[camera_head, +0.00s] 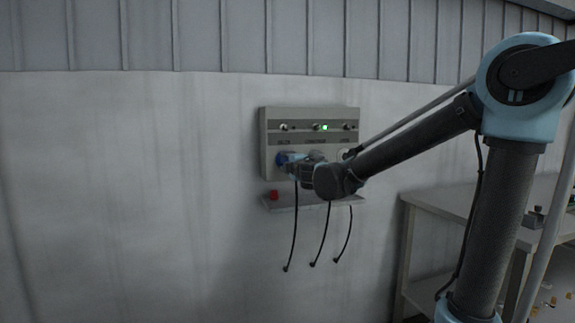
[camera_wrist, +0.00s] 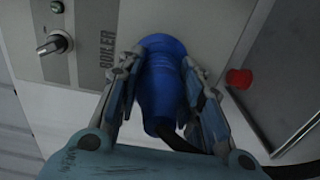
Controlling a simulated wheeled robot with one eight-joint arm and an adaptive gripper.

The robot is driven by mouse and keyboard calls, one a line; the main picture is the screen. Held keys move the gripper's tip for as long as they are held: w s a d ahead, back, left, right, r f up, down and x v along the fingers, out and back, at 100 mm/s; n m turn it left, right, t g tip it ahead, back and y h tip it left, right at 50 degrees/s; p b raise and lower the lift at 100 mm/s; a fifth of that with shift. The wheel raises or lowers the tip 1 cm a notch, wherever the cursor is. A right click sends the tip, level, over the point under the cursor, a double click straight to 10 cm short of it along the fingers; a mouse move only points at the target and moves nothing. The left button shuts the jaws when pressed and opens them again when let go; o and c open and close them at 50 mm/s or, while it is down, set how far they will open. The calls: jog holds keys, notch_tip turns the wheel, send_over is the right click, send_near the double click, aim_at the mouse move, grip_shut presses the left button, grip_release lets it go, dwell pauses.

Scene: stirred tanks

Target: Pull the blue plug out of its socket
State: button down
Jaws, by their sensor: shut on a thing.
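The blue plug (camera_wrist: 160,88) stands between the two fingers of my gripper (camera_wrist: 165,85) in the wrist view, and the fingers are shut on it. Its far end meets the grey panel next to the word BOILER, and a dark cable leaves its near end. In the head view the blue plug (camera_head: 282,159) shows at the lower left of the wall panel, with my gripper (camera_head: 290,162) at it. The socket behind the plug is hidden, so I cannot tell how deep the plug sits.
The grey panel (camera_head: 310,114) carries several switches and a lit green lamp (camera_head: 325,127). A red object (camera_head: 273,195) is at the left end of a small shelf (camera_head: 290,205) below. Dark cables hang under it. A table (camera_head: 440,203) stands at the right.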

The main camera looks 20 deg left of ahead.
jog(key=shift+v, duration=2.55)
